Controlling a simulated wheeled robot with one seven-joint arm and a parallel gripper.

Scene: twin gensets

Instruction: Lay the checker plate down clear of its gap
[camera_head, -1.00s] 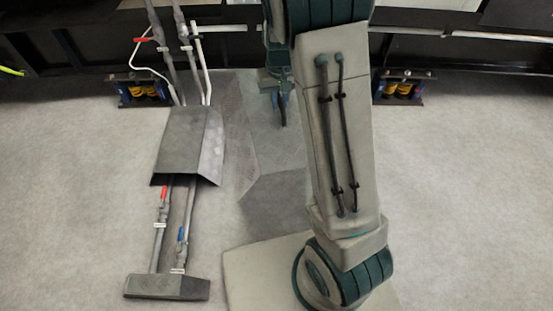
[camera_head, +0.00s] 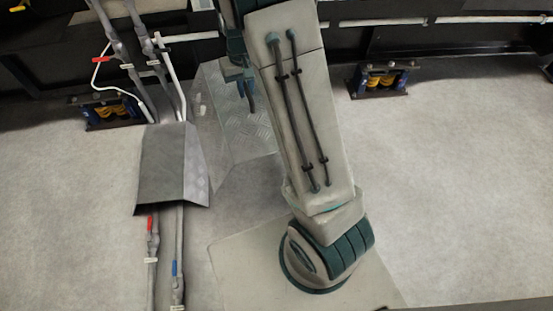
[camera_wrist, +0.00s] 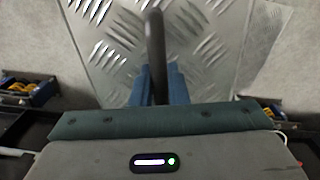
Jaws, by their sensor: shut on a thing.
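The checker plate (camera_head: 241,135) is a grey, bent sheet with a raised diamond pattern. In the head view it shows left of my arm, partly hidden behind it. My gripper (camera_head: 248,90) is at its upper part. In the wrist view my gripper (camera_wrist: 157,85) has its blue fingers shut on a dark upright handle (camera_wrist: 155,45), with the patterned plate (camera_wrist: 110,45) filling the space behind. I cannot tell how high the plate is above the floor. The gap cannot be made out for certain.
A grey angled cover (camera_head: 170,165) sits over the pipes (camera_head: 152,245) just left of the plate. A mount with yellow springs (camera_head: 108,110) stands at the left, another (camera_head: 380,80) at the right, below a dark frame. Floor (camera_head: 450,180) at the right is clear.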

